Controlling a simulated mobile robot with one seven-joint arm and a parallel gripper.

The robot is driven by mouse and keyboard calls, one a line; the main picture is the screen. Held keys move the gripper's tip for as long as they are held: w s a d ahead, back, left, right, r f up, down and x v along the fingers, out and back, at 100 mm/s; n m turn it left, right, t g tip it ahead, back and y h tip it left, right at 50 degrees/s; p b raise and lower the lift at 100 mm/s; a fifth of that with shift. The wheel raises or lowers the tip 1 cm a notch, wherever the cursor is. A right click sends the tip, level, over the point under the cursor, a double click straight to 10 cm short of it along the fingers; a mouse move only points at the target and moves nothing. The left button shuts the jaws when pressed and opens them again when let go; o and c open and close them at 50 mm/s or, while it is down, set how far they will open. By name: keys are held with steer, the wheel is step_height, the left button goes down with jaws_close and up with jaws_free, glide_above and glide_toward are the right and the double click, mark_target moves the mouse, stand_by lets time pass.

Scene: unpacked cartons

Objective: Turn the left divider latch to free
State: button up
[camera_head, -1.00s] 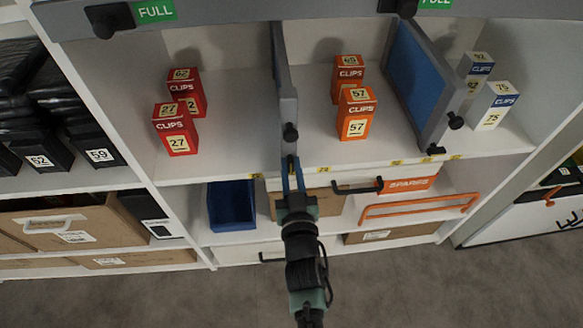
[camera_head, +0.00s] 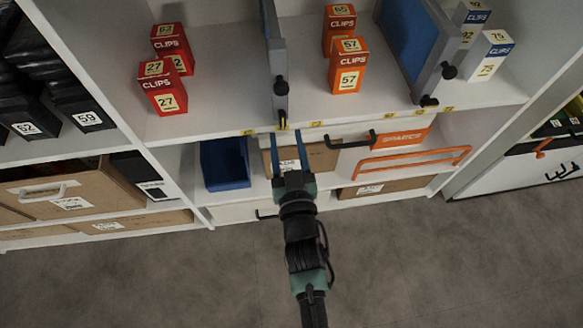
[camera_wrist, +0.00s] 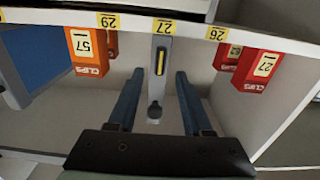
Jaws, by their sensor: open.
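The left divider (camera_head: 275,60) is a thin grey panel standing on the upper shelf between the red and orange cartons. Its front edge carries a black knob (camera_head: 281,86), also in the wrist view (camera_wrist: 154,110). Near the shelf lip, its front has a dark slot-shaped latch with a yellow bar (camera_wrist: 160,60), lined up along the divider's edge. It shows small in the head view (camera_head: 283,122). My gripper (camera_head: 286,134) is open and empty, below and in front of the latch. In the wrist view its fingers (camera_wrist: 159,76) stand either side of the divider front, apart from it.
Red cartons (camera_head: 163,88) stand left of the divider, orange cartons (camera_head: 348,66) right. A right divider (camera_head: 425,55) with a blue face stands farther right. Below the shelf are a blue bin (camera_head: 226,163), a cardboard box (camera_head: 320,157) and orange-handled drawers (camera_head: 412,160).

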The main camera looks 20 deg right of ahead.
steer(key=v, duration=0.8)
steer(key=shift+p, duration=0.3)
steer(key=shift+w+r, duration=0.1)
steer(key=shift+r, duration=0.05)
steer(key=w+a+r+t, duration=0.15)
steer(key=w+r, duration=0.25)
steer(key=r, duration=0.7)
steer(key=w+a+r+t+y, duration=0.1)
steer(key=w+r+t, duration=0.15)
steer(key=r, duration=0.95)
steer(key=w+a+r+t, duration=0.15)
steer(key=w+r, duration=0.25)
steer(key=r, duration=0.7)
steer(key=s+a+r+n+t+y, duration=0.1)
steer(key=s+a+r+t, duration=0.2)
steer(key=r, duration=0.6)
steer(key=s+a+r+n+y, duration=0.1)
steer(key=s+a+r+y, duration=0.15)
steer(key=s+r, duration=0.4)
steer(key=s+a+r+n+t+y, duration=0.1)
steer(key=s+a+r+t, duration=0.15)
steer(key=r, duration=0.75)
step_height(320, 180, up, 19)
steer(key=w+g+p, duration=0.1)
steer(key=p, duration=1.9)
steer(key=shift+a, duration=0.35)
